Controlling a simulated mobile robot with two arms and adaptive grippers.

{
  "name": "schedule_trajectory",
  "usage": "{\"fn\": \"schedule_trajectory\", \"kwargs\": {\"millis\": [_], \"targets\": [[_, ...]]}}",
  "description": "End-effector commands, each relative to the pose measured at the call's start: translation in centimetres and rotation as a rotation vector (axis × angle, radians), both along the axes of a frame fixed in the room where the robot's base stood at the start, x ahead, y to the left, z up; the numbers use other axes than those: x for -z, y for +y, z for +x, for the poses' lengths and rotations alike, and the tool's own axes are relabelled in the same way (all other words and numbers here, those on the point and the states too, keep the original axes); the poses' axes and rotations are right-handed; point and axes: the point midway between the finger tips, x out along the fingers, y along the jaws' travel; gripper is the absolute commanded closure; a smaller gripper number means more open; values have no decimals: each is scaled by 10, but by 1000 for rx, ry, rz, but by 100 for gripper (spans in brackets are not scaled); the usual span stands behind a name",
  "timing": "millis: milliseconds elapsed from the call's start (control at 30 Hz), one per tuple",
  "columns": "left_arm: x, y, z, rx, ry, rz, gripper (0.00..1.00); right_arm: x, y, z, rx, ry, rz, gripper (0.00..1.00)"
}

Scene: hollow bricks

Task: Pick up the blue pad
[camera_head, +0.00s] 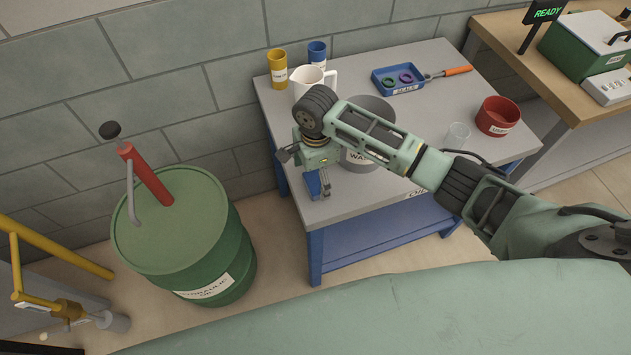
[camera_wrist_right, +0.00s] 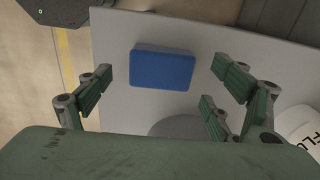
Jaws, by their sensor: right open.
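The blue pad (camera_wrist_right: 162,69) lies flat on the grey table top, near the table's left front corner. In the head view part of the blue pad (camera_head: 313,184) shows just below my right gripper (camera_head: 312,178), which hides the rest. In the right wrist view my right gripper (camera_wrist_right: 158,84) is open, with its green-padded fingers apart on both sides of the pad. The fingers are not seen touching it, and the gap between them is empty. My left gripper is not in view.
A grey bin (camera_head: 372,112) and a white jug (camera_head: 308,80) stand close to my right gripper. A blue tray (camera_head: 410,90), clear beaker (camera_head: 458,134) and red container (camera_head: 497,116) stand right. A green drum (camera_head: 190,235) is left.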

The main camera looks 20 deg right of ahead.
Motion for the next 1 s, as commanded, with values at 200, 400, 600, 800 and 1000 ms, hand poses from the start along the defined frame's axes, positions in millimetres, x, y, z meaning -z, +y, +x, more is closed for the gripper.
{"fn": "schedule_trajectory", "kwargs": {"millis": [200,400,600,800,1000], "targets": [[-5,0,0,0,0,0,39,25,0,1,-2,0,0,16],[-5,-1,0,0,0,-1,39,29,0,1,-3,-2,1,16],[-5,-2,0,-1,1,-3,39,28,0,1,-3,-2,1,28],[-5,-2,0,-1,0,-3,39,28,0,1,-3,-2,1,45],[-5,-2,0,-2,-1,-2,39,28,0,1,-3,-2,1,55]]}}
